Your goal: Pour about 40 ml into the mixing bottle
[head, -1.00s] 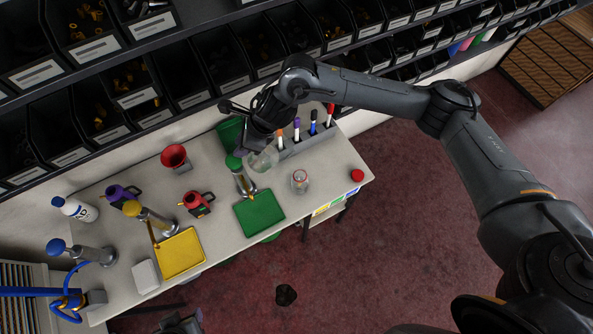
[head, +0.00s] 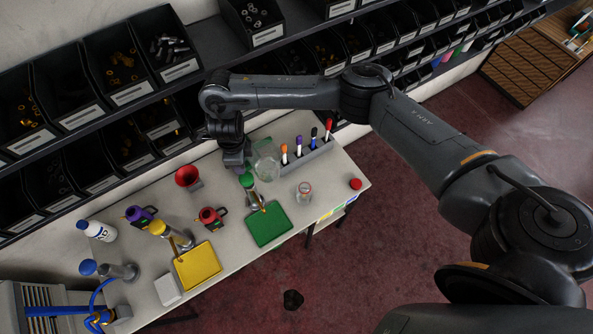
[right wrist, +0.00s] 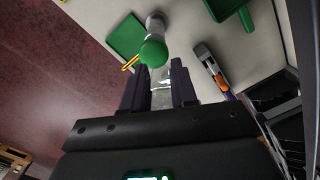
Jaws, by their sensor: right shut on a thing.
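My right gripper (head: 235,158) is shut on a clear glass vessel (head: 266,163), above the back of the table behind the green-capped dispenser. In the right wrist view the vessel (right wrist: 162,96) is see-through between the two fingers; its contents cannot be made out. A small clear bottle (head: 304,193) with a reddish rim stands on the table, right of the green tray (head: 269,225); I cannot tell whether it is the mixing bottle. The green-capped dispenser (head: 248,183) also shows just beyond the fingers in the right wrist view (right wrist: 153,50). My left gripper is not in view.
A pen rack (head: 305,160) stands behind right, a red cap (head: 355,184) at the right edge. A red funnel (head: 188,178), red jug (head: 211,217), purple jug (head: 140,215) and yellow tray (head: 197,266) are left. Shelf bins (head: 120,80) hang behind. Table between bottle and red cap is clear.

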